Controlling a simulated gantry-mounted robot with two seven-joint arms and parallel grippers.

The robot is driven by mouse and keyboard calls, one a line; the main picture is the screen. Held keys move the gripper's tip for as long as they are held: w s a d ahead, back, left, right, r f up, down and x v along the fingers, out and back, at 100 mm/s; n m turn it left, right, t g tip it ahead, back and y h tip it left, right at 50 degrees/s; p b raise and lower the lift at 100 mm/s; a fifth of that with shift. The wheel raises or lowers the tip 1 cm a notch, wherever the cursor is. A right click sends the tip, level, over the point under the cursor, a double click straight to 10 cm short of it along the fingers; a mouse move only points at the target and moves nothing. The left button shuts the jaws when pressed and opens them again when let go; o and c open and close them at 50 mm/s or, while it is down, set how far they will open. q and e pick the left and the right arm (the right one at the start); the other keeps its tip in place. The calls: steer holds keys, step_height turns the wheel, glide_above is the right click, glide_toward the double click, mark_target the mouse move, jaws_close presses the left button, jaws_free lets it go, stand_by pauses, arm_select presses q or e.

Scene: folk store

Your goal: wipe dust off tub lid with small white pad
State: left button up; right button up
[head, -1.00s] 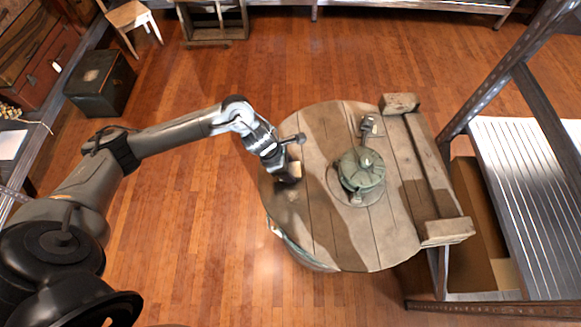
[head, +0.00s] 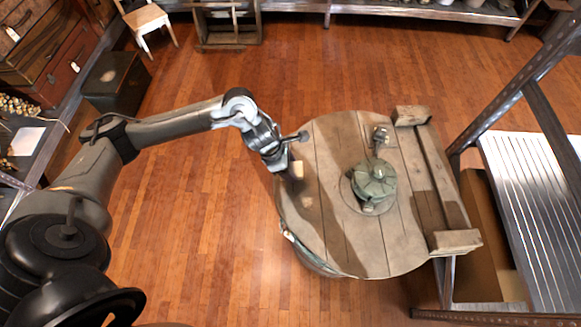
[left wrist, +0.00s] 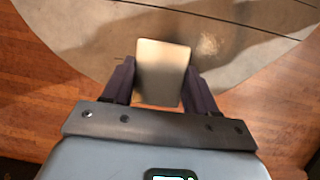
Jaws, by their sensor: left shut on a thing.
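The tub lid (head: 337,235) is a round top of grey-brown planks in the middle of the head view. My left gripper (head: 291,171) is over the lid's left edge. It is shut on the small white pad (left wrist: 163,70), which sits between the two fingers in the left wrist view. The pad also shows as a pale block in the head view (head: 297,170). A pale dust patch (head: 306,202) lies on the lid just below the pad; it also shows in the left wrist view (left wrist: 208,45). Whether the pad touches the lid I cannot tell. My right gripper is not in view.
A green metal object (head: 375,182) with a knob stands right of the lid's centre. A wooden beam with end blocks (head: 455,241) lies along the lid's right side. A metal shelf (head: 535,190) stands at the right. The lid's front is clear.

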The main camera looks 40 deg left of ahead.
arm_select(q)
steer(key=shift+r+p, duration=0.6)
steer(key=shift+r, duration=0.55)
